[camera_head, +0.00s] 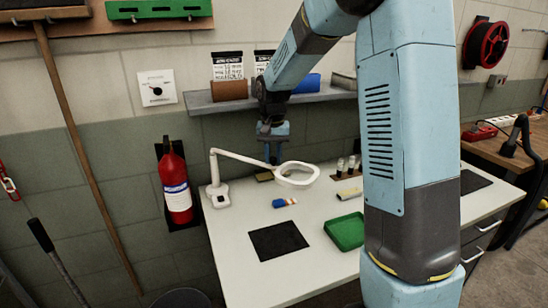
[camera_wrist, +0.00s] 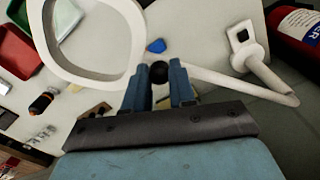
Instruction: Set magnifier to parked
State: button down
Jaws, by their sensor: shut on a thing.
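The magnifier is a white ring-shaped head (camera_head: 297,184) on a thin white jointed arm (camera_head: 243,157) with a white base (camera_head: 218,195) at the workbench's left edge. Its head hangs over the bench, tilted. In the wrist view its ring (camera_wrist: 133,20) is large at upper left, and its arm (camera_wrist: 215,80) runs right to the base (camera_wrist: 243,42). My gripper (camera_head: 273,158) points down where arm and ring meet. In the wrist view its fingers (camera_wrist: 158,78) are shut on a round black knob (camera_wrist: 158,69) beside the ring. Exactly how the knob joins the magnifier is hidden.
The white bench (camera_head: 236,222) holds a black mat (camera_head: 278,241), a green tray (camera_head: 345,231), a blue-and-orange item (camera_head: 284,202) and small bottles (camera_head: 345,165). A shelf (camera_head: 205,103) runs behind my arm. A red extinguisher (camera_head: 175,184) hangs left of the bench. My arm hides the bench's right part.

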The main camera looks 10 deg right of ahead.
jog(key=shift+a, duration=0.1)
jog(key=c, duration=0.9)
grip_release()
jog(key=shift+r, duration=0.1)
jog(key=shift+r, duration=0.25)
notch_tip(320, 180, up, 2)
jog(key=shift+r, duration=0.25)
jog(key=s+r, duration=0.3)
jog(key=s, duration=0.1)
jog(key=s+d+r, duration=0.1)
jog(key=s+r, duration=0.2)
jog(key=s, duration=0.2)
jog(key=s+r, duration=0.3)
jog(key=s, duration=0.2)
jog(key=shift+d+r, duration=0.25)
jog(key=shift+r, duration=0.1)
